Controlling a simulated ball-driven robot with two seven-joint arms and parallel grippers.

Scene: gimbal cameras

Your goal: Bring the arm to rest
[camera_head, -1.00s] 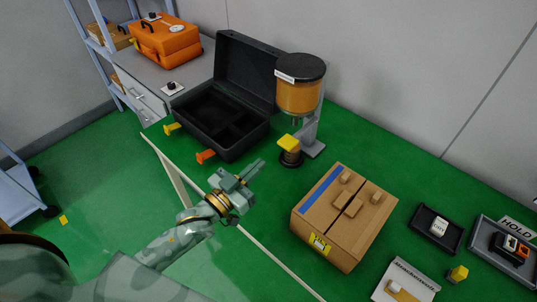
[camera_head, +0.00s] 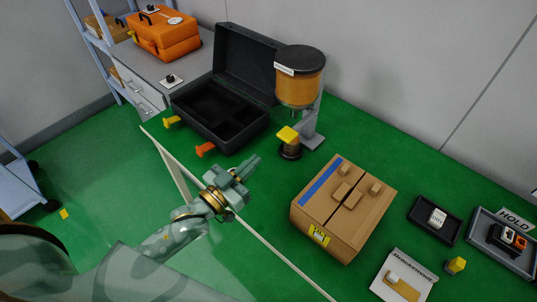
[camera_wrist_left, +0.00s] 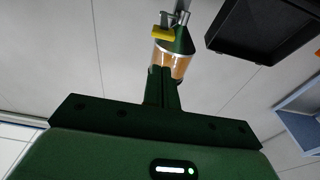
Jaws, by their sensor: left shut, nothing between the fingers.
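My left arm comes in from the lower left in the head view. Its gripper (camera_head: 247,168) is above the near edge of the green table, left of the cardboard box and in front of the black case. The fingers are together with nothing between them. In the left wrist view the closed fingers (camera_wrist_left: 161,88) point toward the amber dispenser (camera_wrist_left: 172,60), apart from it. My right gripper is in neither view.
An open black case (camera_head: 215,115), the dispenser (camera_head: 299,80) and a cardboard box (camera_head: 343,210) stand on the green table. Small trays (camera_head: 434,220) lie at the right. An orange case (camera_head: 165,38) sits on the cabinet behind. Bare table lies between gripper and box.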

